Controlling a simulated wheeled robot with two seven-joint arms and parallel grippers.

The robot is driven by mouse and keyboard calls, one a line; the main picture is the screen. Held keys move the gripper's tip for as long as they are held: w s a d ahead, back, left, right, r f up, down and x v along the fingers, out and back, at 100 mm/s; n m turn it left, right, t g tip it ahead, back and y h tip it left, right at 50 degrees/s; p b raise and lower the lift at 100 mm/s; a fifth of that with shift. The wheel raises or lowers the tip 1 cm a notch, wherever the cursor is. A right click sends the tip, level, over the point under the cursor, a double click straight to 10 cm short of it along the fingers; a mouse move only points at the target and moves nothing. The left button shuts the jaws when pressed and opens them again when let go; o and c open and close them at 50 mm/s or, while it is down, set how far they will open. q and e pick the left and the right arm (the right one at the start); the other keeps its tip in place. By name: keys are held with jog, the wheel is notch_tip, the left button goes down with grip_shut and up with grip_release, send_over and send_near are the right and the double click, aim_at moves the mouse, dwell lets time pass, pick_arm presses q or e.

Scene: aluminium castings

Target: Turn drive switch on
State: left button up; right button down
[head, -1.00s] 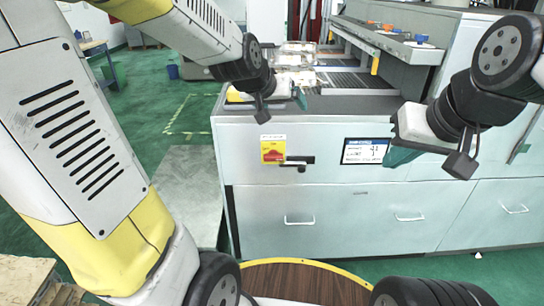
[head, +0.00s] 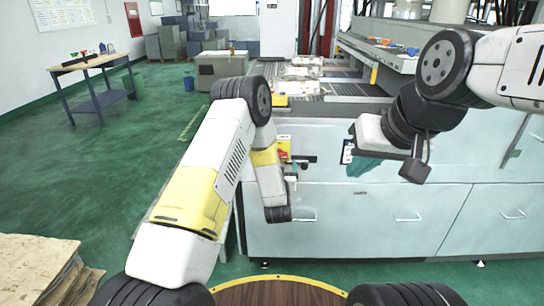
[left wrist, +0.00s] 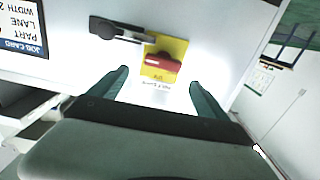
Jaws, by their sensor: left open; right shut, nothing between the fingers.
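The drive switch (left wrist: 162,64) is a red rotary knob on a yellow plate on the grey cabinet front. In the left wrist view its image is upside down. In the head view the yellow plate (head: 285,146) shows beside my left arm, which hides part of it. My left gripper (left wrist: 160,90) is open and empty, facing the switch. The knob appears between and beyond its two teal fingertips, with no visible contact. My right gripper (head: 364,167) is shut and empty, in front of the cabinet to the right of the switch.
A black handle (left wrist: 122,33) sits beside the switch plate. A job card (left wrist: 24,27) is on the same front. Castings (head: 300,72) lie on the conveyor on top. A workbench (head: 97,80) stands far left, with open green floor before it.

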pick_arm(q)
jog(key=w, duration=0.7)
jog(key=shift+a+f, duration=0.15)
jog(key=shift+f, duration=0.3)
jog(key=c, duration=1.4)
